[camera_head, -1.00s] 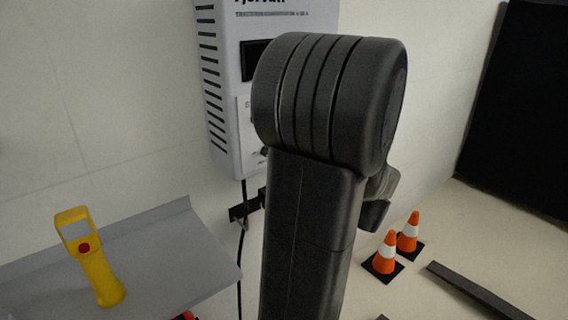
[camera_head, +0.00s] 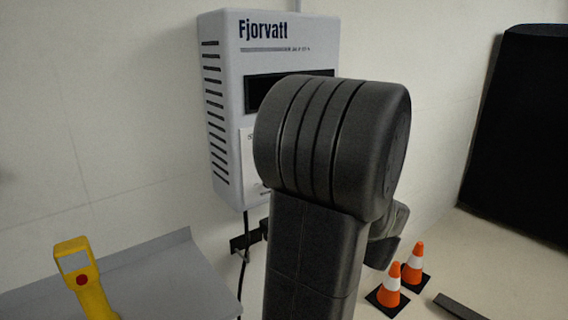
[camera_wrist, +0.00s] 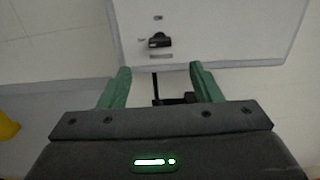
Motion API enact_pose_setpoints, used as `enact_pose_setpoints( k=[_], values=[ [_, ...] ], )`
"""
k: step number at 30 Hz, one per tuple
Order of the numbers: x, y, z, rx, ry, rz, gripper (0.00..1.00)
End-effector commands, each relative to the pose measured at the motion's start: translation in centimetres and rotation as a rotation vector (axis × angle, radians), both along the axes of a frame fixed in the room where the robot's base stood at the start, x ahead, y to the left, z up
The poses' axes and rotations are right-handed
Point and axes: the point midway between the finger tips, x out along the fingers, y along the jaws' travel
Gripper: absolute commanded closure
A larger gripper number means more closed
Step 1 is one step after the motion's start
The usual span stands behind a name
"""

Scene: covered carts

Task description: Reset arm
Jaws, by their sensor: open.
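My gripper (camera_wrist: 160,88) shows in the wrist view with its two green fingers spread apart and nothing between them. Beyond the fingers is the light panel of the wall unit (camera_wrist: 220,30), with a small dark knob (camera_wrist: 158,41) on it. In the head view my dark arm stands upright in the middle and hides part of the wall unit (camera_head: 232,100), which is marked "Fjorvatt". My gripper's fingers are hidden in the head view.
A grey shelf (camera_head: 165,275) at lower left bears a yellow handheld device (camera_head: 90,290) with a red button. Two orange and white cones (camera_head: 390,287) stand on the floor at right, near a dark bar (camera_head: 460,307). A black covered shape (camera_head: 525,140) stands far right.

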Motion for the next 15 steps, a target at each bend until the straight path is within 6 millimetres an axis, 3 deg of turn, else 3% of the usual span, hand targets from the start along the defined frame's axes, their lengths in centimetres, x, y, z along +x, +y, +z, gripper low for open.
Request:
enact_pose_setpoints(
  k=[15],
  values=[
    [7.2, 5.4, 0.1, 0.002, 0.001, 0.004, 0.42]
  ],
)
